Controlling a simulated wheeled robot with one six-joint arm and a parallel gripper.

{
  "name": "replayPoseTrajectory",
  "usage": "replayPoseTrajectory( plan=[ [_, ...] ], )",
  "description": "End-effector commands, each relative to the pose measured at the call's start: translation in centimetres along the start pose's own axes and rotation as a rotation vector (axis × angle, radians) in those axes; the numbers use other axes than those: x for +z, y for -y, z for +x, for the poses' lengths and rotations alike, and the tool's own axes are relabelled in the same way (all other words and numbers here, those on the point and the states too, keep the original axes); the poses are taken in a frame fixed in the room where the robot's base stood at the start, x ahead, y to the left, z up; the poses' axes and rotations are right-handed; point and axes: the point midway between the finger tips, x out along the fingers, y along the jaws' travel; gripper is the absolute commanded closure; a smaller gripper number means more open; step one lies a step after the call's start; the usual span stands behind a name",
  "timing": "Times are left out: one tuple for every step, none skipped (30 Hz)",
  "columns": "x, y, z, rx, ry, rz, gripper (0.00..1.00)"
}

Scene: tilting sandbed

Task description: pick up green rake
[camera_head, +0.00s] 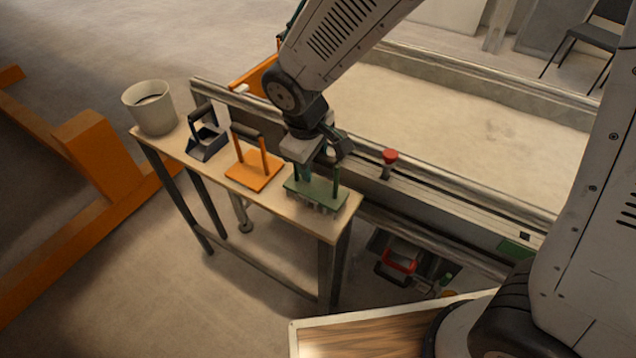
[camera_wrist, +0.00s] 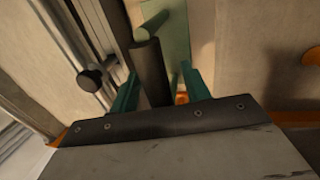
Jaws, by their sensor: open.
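The green rake (camera_head: 318,192) stands at the right end of a narrow wooden side table, with its tines down and two upright posts on its green plate. My gripper (camera_head: 308,168) is directly over it, fingers pointing down, and hides most of the rake's handle in the head view. In the wrist view, the dark rake handle (camera_wrist: 150,72) lies between the two teal fingers of my open gripper (camera_wrist: 159,72). A gap shows on the right side of the handle. Part of the green plate (camera_wrist: 177,38) shows beyond.
The side table (camera_head: 277,201) also holds an orange tool (camera_head: 254,170), a dark blue tool (camera_head: 207,143) and a light bucket (camera_head: 151,108). The sandbed (camera_head: 450,110) lies behind, with a red button (camera_head: 390,157) on its near rail close to my gripper.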

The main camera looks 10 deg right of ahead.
Motion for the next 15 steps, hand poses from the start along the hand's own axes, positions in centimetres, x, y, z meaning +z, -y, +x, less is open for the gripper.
replayPoseTrajectory(
  plan=[
    [-0.01,0.01,-0.03,0.0,0.0,0.0,0.53],
    [-0.01,0.01,-0.03,0.0,0.0,0.0,0.53],
    [-0.01,0.01,-0.04,0.0,0.0,0.0,0.56],
    [-0.01,0.02,-0.04,0.0,0.0,0.0,0.64],
    [-0.01,0.02,-0.05,0.0,0.0,0.0,0.73],
    [-0.01,0.02,-0.05,0.0,0.0,0.0,0.84],
    [-0.01,0.02,-0.05,0.0,0.0,0.0,0.92],
    [-0.01,0.02,-0.05,0.0,0.0,0.0,1.0],
    [-0.01,0.02,-0.06,0.0,0.0,0.0,1.0],
    [-0.01,0.02,-0.06,0.0,0.0,0.0,1.0],
    [-0.03,0.0,-0.09,0.0,-0.001,0.0,1.0],
    [-0.03,0.0,-0.09,0.0,-0.001,0.0,1.0],
    [-0.03,0.0,-0.09,0.0,-0.001,0.0,1.0],
    [-0.03,0.0,-0.09,0.0,-0.001,0.0,1.0],
    [-0.03,0.0,-0.09,0.0,-0.001,0.0,1.0]
  ],
)
